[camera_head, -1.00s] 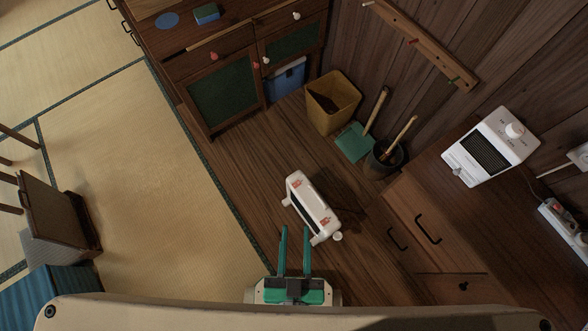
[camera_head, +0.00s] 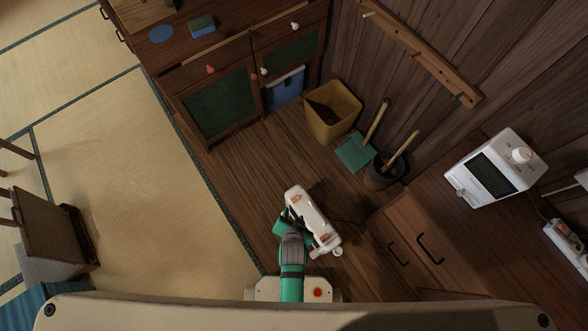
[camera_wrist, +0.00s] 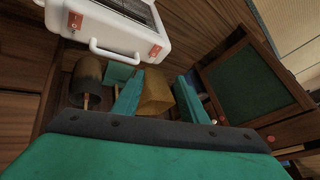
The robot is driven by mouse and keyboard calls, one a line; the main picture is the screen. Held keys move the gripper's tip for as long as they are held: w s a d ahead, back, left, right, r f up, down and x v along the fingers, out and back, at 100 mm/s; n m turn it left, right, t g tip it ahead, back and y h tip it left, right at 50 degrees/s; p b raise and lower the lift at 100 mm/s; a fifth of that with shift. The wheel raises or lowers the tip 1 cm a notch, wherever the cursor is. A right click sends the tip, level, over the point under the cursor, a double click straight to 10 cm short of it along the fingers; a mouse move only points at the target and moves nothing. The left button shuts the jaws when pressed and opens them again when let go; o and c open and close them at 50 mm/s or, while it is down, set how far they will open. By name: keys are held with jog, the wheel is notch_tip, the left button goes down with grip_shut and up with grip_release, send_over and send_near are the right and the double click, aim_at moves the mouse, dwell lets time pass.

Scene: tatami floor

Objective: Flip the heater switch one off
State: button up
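The white heater (camera_head: 328,225) stands on the wooden floor, just to the right of my gripper (camera_head: 281,226) in the head view. It has two red switches on its top, one near the far end (camera_head: 296,199) and one near the close end (camera_head: 325,238). In the wrist view the heater (camera_wrist: 112,32) is at the top left, with red switches at its left (camera_wrist: 75,20) and right (camera_wrist: 155,50) corners. My gripper (camera_wrist: 160,90) is open, its two teal fingers apart with nothing held between them. I cannot tell which way each switch is set.
A wooden cabinet (camera_head: 405,235) is to the right, with a white appliance (camera_head: 480,180) on top. Tatami (camera_head: 150,180) lies open to the left.

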jog(key=w+f+m+g, duration=0.2)
jog(key=w+f+g, duration=0.1)
jog(key=w+f, duration=0.25)
jog(key=m+g, duration=0.3)
jog(key=g, duration=0.1)
send_near(294, 200)
notch_tip(294, 200, down, 7)
jog(key=shift+a, duration=0.1)
